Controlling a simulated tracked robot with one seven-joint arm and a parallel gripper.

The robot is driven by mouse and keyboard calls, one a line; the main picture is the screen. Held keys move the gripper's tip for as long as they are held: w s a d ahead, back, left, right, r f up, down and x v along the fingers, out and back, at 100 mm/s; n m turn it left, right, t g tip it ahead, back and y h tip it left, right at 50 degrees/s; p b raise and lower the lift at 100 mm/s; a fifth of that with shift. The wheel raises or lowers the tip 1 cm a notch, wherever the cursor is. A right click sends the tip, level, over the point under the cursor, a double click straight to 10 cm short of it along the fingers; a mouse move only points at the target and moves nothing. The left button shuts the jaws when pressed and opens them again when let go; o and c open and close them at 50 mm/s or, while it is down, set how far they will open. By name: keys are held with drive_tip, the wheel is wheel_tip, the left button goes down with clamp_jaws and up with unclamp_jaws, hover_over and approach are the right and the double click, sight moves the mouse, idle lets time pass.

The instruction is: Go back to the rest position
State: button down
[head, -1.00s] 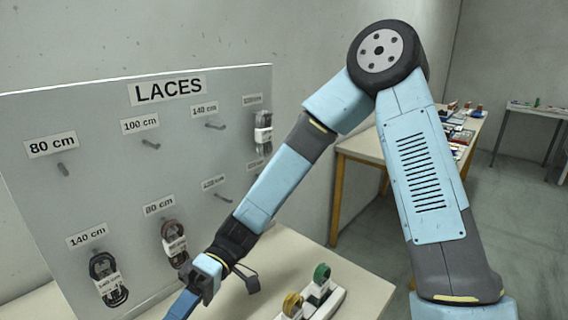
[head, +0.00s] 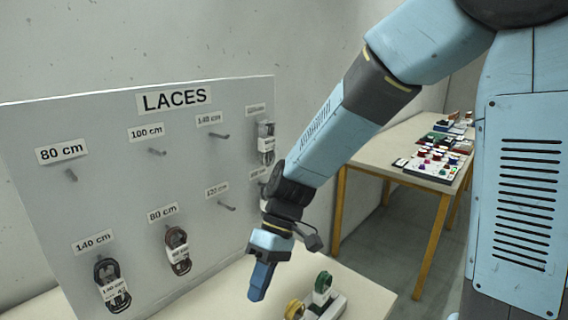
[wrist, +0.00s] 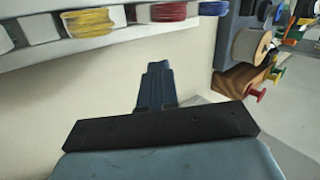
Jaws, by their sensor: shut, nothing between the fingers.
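My gripper (head: 261,281) hangs in front of the laces board (head: 130,190), above the table, with its fingers pointing down. Its blue fingers are together with nothing between them. In the wrist view the shut gripper (wrist: 155,75) also shows, over a bare pale surface. My arm comes in from the upper right in the head view.
The board carries pegs with several lace bundles, such as a dark one (head: 112,285) and a reddish one (head: 177,250). A holder with a yellow spool (head: 294,309) and a green spool (head: 323,282) stands right of my gripper. Another table (head: 390,155) with small items stands behind.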

drive_tip(key=d+r+m+t+h, duration=0.2)
drive_tip(key=d+r+m+t, duration=0.3)
drive_tip(key=d, duration=0.9)
drive_tip(key=d+r+m+t+h, duration=0.1)
drive_tip(key=d+r+m+t, duration=0.5)
drive_tip(key=d+r, duration=0.6)
drive_tip(key=shift+d+t+h, duration=0.4)
drive_tip(key=shift+d+t, duration=0.1)
drive_tip(key=shift+d, duration=0.7)
